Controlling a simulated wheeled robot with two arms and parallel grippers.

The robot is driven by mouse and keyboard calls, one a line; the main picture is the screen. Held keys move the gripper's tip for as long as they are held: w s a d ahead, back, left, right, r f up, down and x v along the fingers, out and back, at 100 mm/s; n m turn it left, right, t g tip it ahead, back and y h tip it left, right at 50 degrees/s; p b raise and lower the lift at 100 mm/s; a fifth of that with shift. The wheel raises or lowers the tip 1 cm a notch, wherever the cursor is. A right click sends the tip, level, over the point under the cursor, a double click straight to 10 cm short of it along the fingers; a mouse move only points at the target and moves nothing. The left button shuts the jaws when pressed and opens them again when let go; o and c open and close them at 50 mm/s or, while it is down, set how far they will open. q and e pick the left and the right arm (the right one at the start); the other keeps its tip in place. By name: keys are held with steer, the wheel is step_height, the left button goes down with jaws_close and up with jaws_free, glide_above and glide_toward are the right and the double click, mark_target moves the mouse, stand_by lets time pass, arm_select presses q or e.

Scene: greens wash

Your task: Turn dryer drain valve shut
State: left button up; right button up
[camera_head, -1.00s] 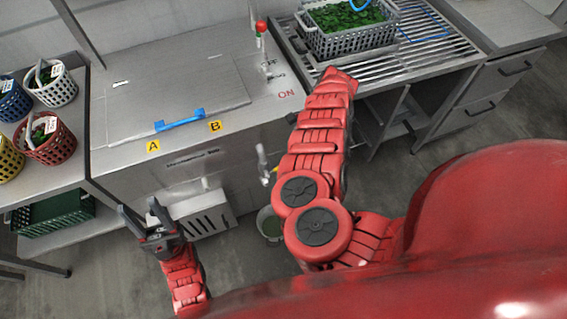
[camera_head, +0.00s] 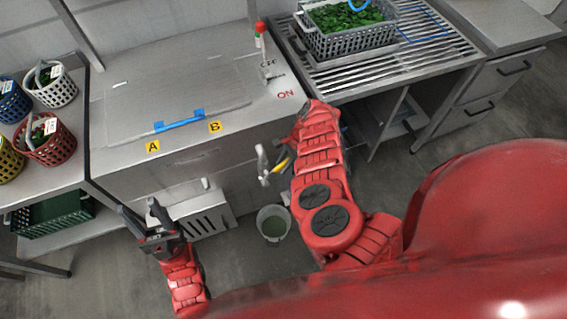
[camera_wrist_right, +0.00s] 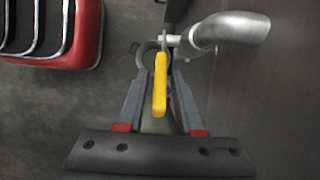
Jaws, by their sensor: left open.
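The dryer drain valve (camera_head: 263,163) is a metal pipe on the dryer's front face, with a yellow lever (camera_head: 281,164). In the right wrist view the yellow lever (camera_wrist_right: 160,86) points toward the gripper's palm, and the metal pipe (camera_wrist_right: 235,28) is beyond it at the upper right. My right gripper (camera_wrist_right: 163,75) is open, with a finger on each side of the lever and small gaps visible. In the head view my red right arm mostly hides that gripper. My left gripper (camera_head: 138,207) is open and empty, in front of the dryer's lower left.
A bucket (camera_head: 273,223) stands on the floor below the valve. The dryer (camera_head: 190,150) has a blue-handled lid and A and B labels. A grey basket of greens (camera_head: 347,40) sits on the rack at right. Coloured baskets stand on the left shelf.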

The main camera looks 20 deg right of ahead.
jaws_close()
stand_by(1.2)
